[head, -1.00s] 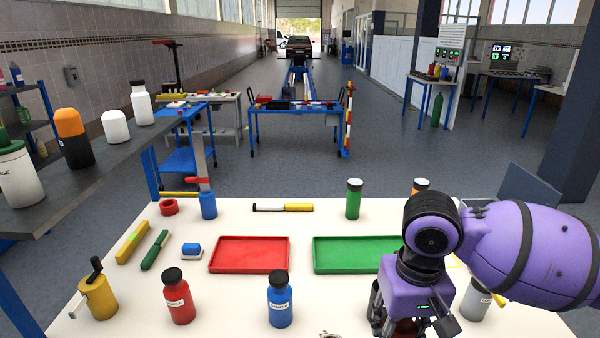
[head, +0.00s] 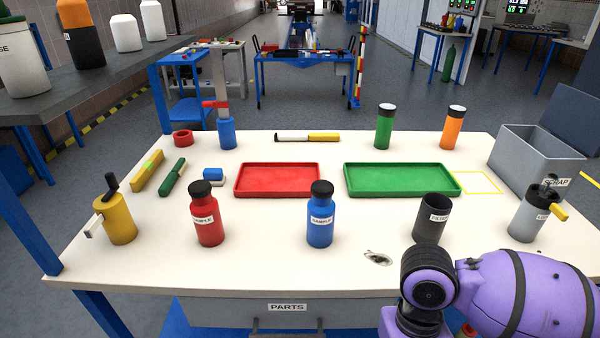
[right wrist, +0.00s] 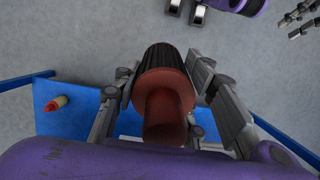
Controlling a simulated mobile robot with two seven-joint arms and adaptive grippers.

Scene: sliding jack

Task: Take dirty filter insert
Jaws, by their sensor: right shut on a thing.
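My right gripper (right wrist: 175,95) is shut on a filter insert with a reddish-brown cap and neck (right wrist: 168,100) and a dark ribbed body (right wrist: 160,58). Both fingers clasp its sides. Behind it I see floor and a blue surface, not the white table top. In the head view my purple right arm comes in at the lower right, and its fingers are below the picture. The dark filter housing (head: 431,222) stands upright and open on the table, its inside dark. Segmented fingers (right wrist: 293,17) at the wrist view's top right look like my left gripper; their opening is unclear.
The white table (head: 310,260) holds a red tray (head: 278,180), a green tray (head: 400,180), red (head: 207,220) and blue (head: 320,222) sample bottles, a grey canister (head: 530,215) and a scrap bin (head: 535,165).

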